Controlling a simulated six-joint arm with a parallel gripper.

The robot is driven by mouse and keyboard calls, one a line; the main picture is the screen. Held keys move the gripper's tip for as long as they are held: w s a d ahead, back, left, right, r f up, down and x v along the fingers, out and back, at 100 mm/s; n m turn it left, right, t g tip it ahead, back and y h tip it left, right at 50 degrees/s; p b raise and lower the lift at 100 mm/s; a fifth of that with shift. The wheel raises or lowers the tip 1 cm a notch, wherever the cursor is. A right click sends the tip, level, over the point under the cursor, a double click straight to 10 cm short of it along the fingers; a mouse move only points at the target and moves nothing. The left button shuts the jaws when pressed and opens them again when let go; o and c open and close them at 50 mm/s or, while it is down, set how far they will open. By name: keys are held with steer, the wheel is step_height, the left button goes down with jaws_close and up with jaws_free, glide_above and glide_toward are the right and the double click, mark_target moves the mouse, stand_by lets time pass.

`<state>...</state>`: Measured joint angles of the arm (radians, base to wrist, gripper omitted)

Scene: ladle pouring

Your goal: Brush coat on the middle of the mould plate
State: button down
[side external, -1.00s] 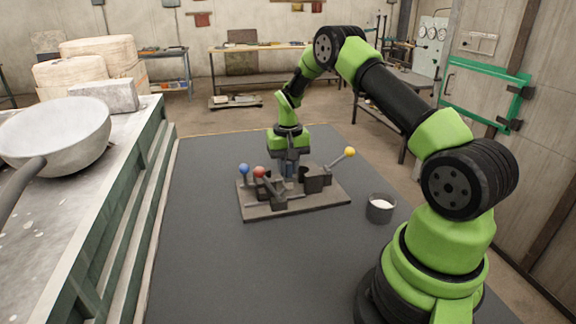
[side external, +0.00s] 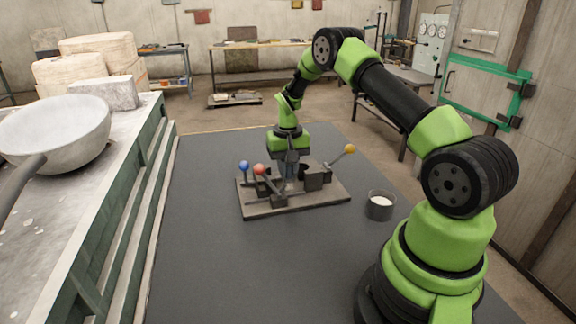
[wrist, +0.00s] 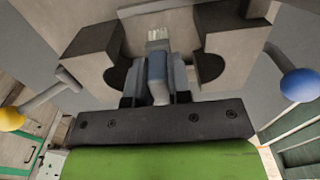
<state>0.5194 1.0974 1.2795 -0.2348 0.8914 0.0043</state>
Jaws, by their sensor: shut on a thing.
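My gripper (side external: 290,172) is over the middle of the mould plate (side external: 325,199), between the dark mould blocks. In the wrist view, my gripper (wrist: 157,88) is shut on the blue handle of a brush (wrist: 157,72). The brush's pale bristles point away from my gripper, towards the plate (wrist: 185,18). Whether they touch the plate is hard to tell. The mould blocks (wrist: 94,48) have rounded hollows facing the brush from both sides. A dark cup (side external: 380,209) with white coating inside stands right of the plate.
Rods with a blue ball (side external: 244,167), a red ball (side external: 260,171) and a yellow ball (side external: 349,149) stick up around the plate. A bench (side external: 75,215) with a large ladle (side external: 60,130) stands at the left. The grey table top in front of the plate is clear.

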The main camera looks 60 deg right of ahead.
steer(key=shift+s+d, duration=0.4)
steer(key=shift+d, duration=0.05)
steer(key=shift+w+a, duration=0.1)
steer(key=shift+w+a+f, duration=0.15)
steer(key=shift+w+a, duration=0.6)
steer(key=shift+a, duration=0.1)
steer(key=shift+s+d, duration=0.95)
steer(key=shift+w, duration=0.1)
steer(key=shift+w+a, duration=0.8)
steer(key=shift+a, duration=0.1)
